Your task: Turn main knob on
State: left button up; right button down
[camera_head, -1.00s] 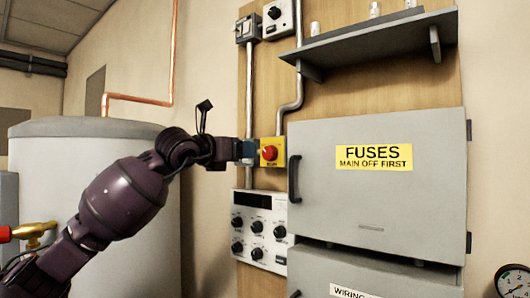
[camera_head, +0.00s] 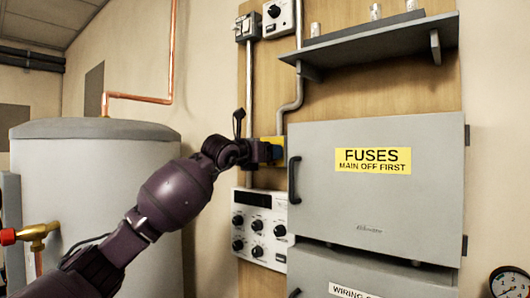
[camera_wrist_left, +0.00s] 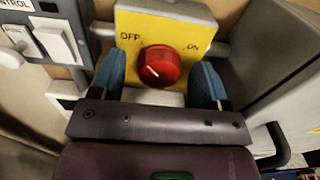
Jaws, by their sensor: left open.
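The main knob (camera_wrist_left: 160,66) is a round red knob on a yellow plate (camera_wrist_left: 190,25) marked OFF at the left and ON at the right. A short white mark shows on its face; I cannot tell exactly which label it points to. My left gripper (camera_wrist_left: 160,78) is open, with one blue finger on each side of the knob; contact is not clear. In the head view my left gripper (camera_head: 276,151) hides the knob and leaves part of the yellow box (camera_head: 280,145) showing. My right gripper is not in view.
A grey fuse cabinet (camera_head: 410,205) with a handle (camera_head: 294,180) stands close right of the knob. A white control panel (camera_head: 259,232) with several dials is below. A shelf (camera_head: 380,38) is above right. A grey tank (camera_head: 85,190) stands left.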

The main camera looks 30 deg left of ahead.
pick_arm(q)
jog(key=c, duration=0.9)
jog(key=shift+d+f+m+b, duration=0.1)
jog(key=shift+m+b, duration=0.8)
jog(key=shift+m, duration=3.6)
jog(key=shift+d+f+m+b, duration=0.1)
jog(key=shift+m+b, duration=0.8)
jog(key=shift+m, duration=3.6)
